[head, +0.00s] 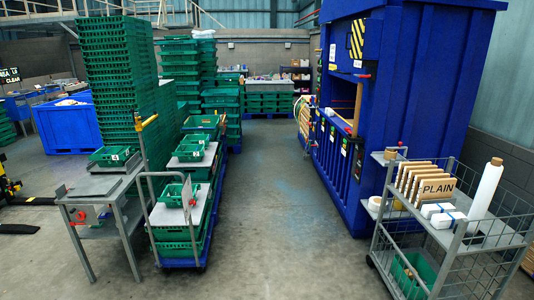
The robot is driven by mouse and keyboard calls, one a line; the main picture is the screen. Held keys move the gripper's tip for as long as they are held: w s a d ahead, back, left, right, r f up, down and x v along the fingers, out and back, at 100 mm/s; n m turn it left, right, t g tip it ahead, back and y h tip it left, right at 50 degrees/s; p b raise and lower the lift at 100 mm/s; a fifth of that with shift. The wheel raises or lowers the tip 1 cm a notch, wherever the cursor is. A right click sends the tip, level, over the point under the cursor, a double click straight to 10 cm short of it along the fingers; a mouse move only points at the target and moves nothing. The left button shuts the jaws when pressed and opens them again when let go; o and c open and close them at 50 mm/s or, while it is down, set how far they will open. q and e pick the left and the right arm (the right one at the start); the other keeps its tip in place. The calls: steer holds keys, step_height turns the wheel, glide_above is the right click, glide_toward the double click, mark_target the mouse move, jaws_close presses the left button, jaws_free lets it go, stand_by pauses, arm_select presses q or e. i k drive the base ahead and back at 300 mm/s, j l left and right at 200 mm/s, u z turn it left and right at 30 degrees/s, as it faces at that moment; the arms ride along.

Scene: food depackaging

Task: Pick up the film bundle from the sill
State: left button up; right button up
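The large blue machine (425,75) stands at the right. Neither of my grippers is in view.
A metal table (97,187), a cart (178,214) and green crate stacks (112,80) stand left. The middle floor is clear.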

mark_target(330, 112)
steer(key=i+j+z, duration=0.1)
steer(key=i, duration=2.1)
steer(key=i+l+z, duration=0.2)
steer(key=i, duration=0.55)
steer(key=i+j+z, duration=0.2)
steer(key=i, duration=0.55)
steer(key=i+z, duration=0.2)
steer(key=i, duration=0.55)
